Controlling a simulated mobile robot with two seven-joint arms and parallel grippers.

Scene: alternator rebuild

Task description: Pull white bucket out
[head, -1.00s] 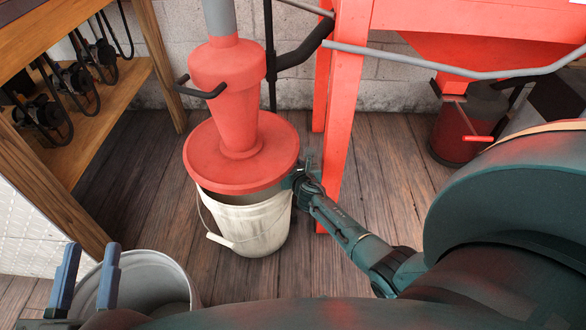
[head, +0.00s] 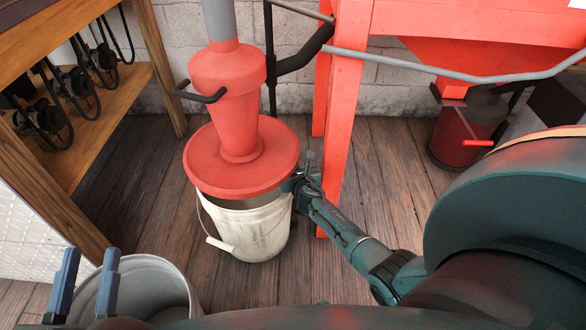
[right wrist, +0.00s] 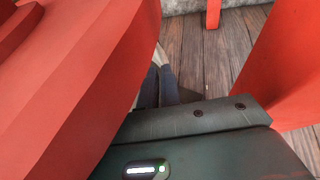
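The white bucket (head: 255,228) stands upright on the floor under the round red lid (head: 240,165) of a red cyclone (head: 228,85). A dark grey band shows between lid and bucket. Its wire handle with a white grip hangs on the left. My right gripper (head: 303,182) is at the bucket's right rim, just below the lid's edge. In the right wrist view its fingers (right wrist: 158,80) are close together around a pale strip of rim, partly hidden by the lid. My left gripper (head: 91,252) is open and empty over a grey bucket at lower left.
The grey bucket (head: 170,278) is at lower left. A red frame leg (head: 342,140) stands close right of my right gripper. A wooden shelf (head: 100,120) is at left. A red-and-grey canister (head: 465,130) stands at right. Floor is open in front of the white bucket.

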